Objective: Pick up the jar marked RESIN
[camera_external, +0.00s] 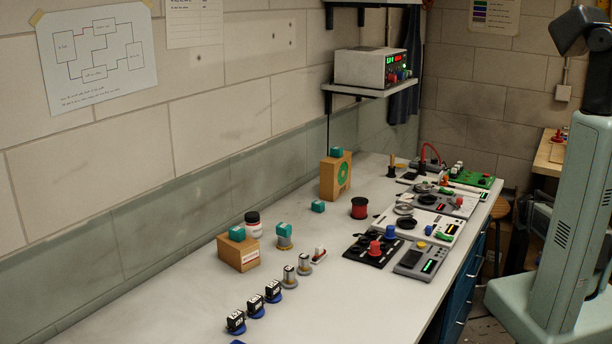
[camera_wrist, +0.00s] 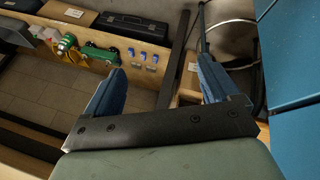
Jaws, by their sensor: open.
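A white jar with a dark lid (camera_external: 253,226) stands upright on the bench in the external view, behind a small wooden block. Its label is too small to read, so I cannot confirm that it says RESIN. It is the only jar of this kind that I can make out. My gripper (camera_wrist: 160,67) shows in the wrist view with its two blue fingers spread apart and nothing between them. It is outside the external view, where only part of my arm shows at the right. The jar is not in the wrist view.
A wooden block with a teal piece (camera_external: 238,252) stands just in front of the jar. A teal-topped cylinder (camera_external: 284,237) is to its right. Black labelled pieces (camera_external: 255,306) line the front. Instrument panels (camera_external: 420,225) fill the right side. The wall runs behind.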

